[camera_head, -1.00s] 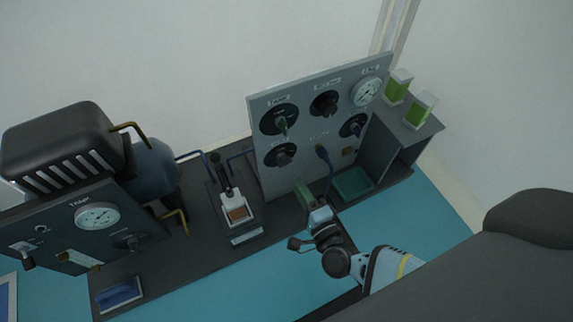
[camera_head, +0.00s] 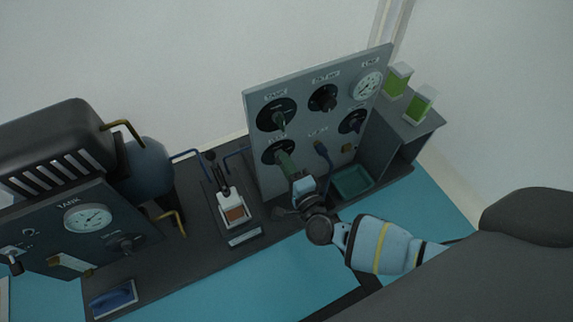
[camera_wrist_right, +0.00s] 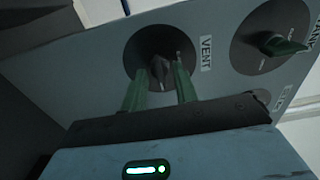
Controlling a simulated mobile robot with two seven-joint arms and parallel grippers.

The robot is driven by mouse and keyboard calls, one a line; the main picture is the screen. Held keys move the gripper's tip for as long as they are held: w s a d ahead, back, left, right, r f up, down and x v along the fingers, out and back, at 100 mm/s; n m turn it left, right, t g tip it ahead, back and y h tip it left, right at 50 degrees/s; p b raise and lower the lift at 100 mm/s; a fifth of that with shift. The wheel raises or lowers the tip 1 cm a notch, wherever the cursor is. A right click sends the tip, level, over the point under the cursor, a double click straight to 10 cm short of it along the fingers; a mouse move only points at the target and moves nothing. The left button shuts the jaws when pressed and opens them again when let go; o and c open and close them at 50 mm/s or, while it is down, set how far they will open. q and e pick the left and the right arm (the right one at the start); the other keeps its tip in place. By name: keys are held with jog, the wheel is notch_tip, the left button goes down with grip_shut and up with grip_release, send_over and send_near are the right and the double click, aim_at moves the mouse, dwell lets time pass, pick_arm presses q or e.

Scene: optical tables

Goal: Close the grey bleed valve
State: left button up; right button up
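A dark round dial with a grey knob, labelled VENT, shows in the right wrist view (camera_wrist_right: 159,72). It is the lower left dial on the grey panel in the head view (camera_head: 270,148). My right gripper (camera_head: 284,158) reaches up to this dial and partly covers it. In the wrist view its two green fingers (camera_wrist_right: 159,68) are apart, one on each side of the knob. I cannot tell whether they touch it. My left gripper is not in view.
Above VENT is the TANK dial with a green handle (camera_head: 279,120). The grey panel (camera_head: 300,140) also carries other black knobs, a white gauge (camera_head: 367,85) and a blue cable end (camera_head: 321,149).

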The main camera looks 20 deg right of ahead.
grip_shut()
jog(key=shift+n, duration=0.3)
jog(key=n+p, duration=0.4)
jog(key=n, duration=1.3)
jog(key=shift+n+p, duration=0.3)
dwell(0.5)
jog(key=shift+o, duration=0.2)
grip_release()
